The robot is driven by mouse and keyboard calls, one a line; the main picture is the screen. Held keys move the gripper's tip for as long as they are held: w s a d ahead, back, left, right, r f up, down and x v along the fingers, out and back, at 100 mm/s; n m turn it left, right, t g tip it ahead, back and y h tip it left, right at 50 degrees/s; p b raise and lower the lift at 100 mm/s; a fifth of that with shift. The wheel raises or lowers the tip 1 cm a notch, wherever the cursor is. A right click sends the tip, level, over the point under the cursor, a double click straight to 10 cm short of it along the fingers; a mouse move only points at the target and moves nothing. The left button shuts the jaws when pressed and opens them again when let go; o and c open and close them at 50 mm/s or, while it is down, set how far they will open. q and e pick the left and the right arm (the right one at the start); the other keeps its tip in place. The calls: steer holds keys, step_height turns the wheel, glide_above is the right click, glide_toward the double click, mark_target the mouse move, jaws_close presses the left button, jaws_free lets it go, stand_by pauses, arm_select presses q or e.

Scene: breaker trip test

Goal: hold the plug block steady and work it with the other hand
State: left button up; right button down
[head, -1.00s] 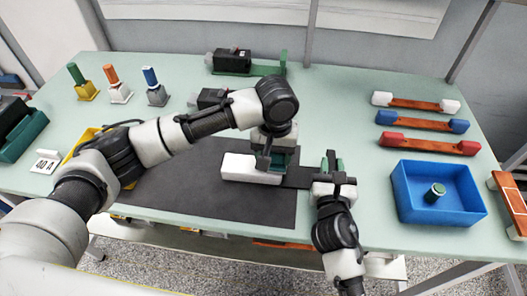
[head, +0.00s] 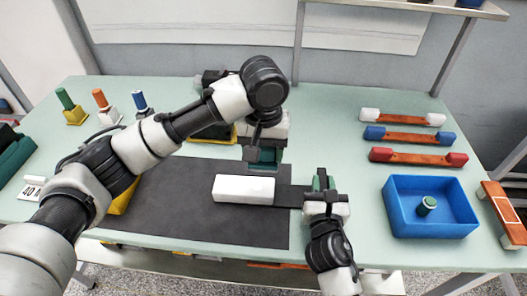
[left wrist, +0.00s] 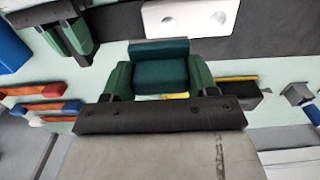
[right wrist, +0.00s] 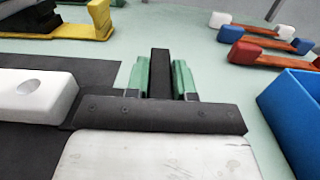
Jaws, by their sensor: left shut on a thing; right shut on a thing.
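The plug block, a white block with round holes (head: 243,188), lies flat on the dark mat; two holes show in the left wrist view (left wrist: 190,17). A flat dark bar (head: 288,195) runs from its right side. My right gripper (head: 323,184) is shut on that bar, which stands between its green fingers in the right wrist view (right wrist: 160,80). My left gripper (head: 264,158) is shut on a dark teal block (left wrist: 160,72), held just behind and apart from the white block. The underside of the teal block is hidden.
A blue bin (head: 386,205) with a green-topped cylinder (head: 427,206) inside stands right. Several orange bars with coloured ends (head: 418,155) lie behind it. Coloured pegs in bases (head: 103,104) stand at left back.

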steer(key=c, duration=0.9)
jaws_free()
steer(key=s, duration=1.2)
steer(key=shift+d, duration=0.15)
